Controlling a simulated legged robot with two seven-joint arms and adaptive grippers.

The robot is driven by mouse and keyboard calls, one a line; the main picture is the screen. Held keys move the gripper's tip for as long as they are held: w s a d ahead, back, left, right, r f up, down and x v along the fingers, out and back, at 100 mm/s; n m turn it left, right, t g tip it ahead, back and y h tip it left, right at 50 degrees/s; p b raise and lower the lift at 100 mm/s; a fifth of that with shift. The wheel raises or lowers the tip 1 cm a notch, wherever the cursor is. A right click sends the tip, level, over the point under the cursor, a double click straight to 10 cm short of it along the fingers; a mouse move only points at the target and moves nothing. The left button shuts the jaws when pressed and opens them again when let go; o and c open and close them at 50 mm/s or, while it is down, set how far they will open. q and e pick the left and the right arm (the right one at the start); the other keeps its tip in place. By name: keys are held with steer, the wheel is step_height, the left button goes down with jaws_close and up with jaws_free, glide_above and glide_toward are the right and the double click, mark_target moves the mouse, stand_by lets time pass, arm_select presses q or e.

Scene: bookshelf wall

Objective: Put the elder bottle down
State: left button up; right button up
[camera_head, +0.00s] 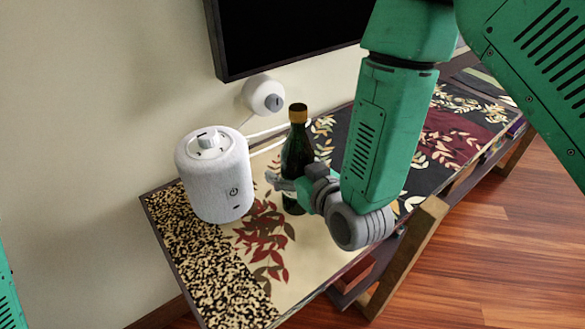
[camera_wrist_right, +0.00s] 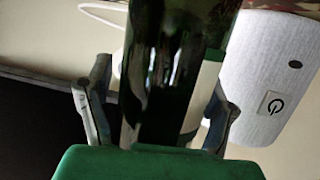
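The elder bottle (camera_head: 297,152), dark green with a gold-brown cap, stands upright on the patterned low cabinet top (camera_head: 262,215). My right gripper (camera_head: 284,185) is at its lower half, with fingers around it. In the right wrist view the bottle (camera_wrist_right: 160,75) lies between the two fingers (camera_wrist_right: 158,105). A narrow gap shows between the left finger and the glass, so the gripper looks open; contact on the right side is hard to tell. The bottle's base is partly hidden by the gripper in the head view. My left gripper is out of view.
A white cylindrical speaker (camera_head: 213,175) stands left of the bottle and also shows in the right wrist view (camera_wrist_right: 268,75). A small white round device (camera_head: 264,95) is behind, under a dark screen (camera_head: 285,35). Free surface lies in front of the speaker.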

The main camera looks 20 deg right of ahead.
steer(key=shift+r, duration=0.1)
steer(key=shift+s+r, duration=0.1)
steer(key=shift+s, duration=0.1)
steer(key=p+v, duration=0.6)
steer(key=v, duration=0.5)
steer(key=shift+s, duration=0.25)
steer(key=shift+s, duration=0.1)
